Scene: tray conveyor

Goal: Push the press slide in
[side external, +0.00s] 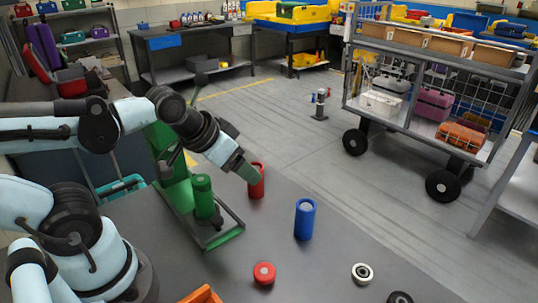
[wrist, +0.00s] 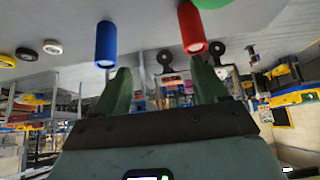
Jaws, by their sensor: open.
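The green press (side external: 172,175) stands on the dark table, left of centre in the side view. Its green ram (side external: 203,196) is upright over a flat green-edged base (side external: 222,238). The slide cannot be told apart clearly from this base, so its position is unclear. My gripper (side external: 247,172) is above the table, to the right of the press, with its fingertips close to a red cylinder (side external: 257,184). In the wrist view my gripper (wrist: 163,85) has its two green fingers apart with nothing between them. The red cylinder (wrist: 191,28) shows beyond the right finger; contact cannot be told.
A blue cylinder (side external: 304,221) stands right of the red one. A short red part (side external: 264,273), a white ring (side external: 362,273) and a black ring (side external: 400,298) lie nearer the front. An orange object (side external: 201,295) is at the bottom edge. The table between them is clear.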

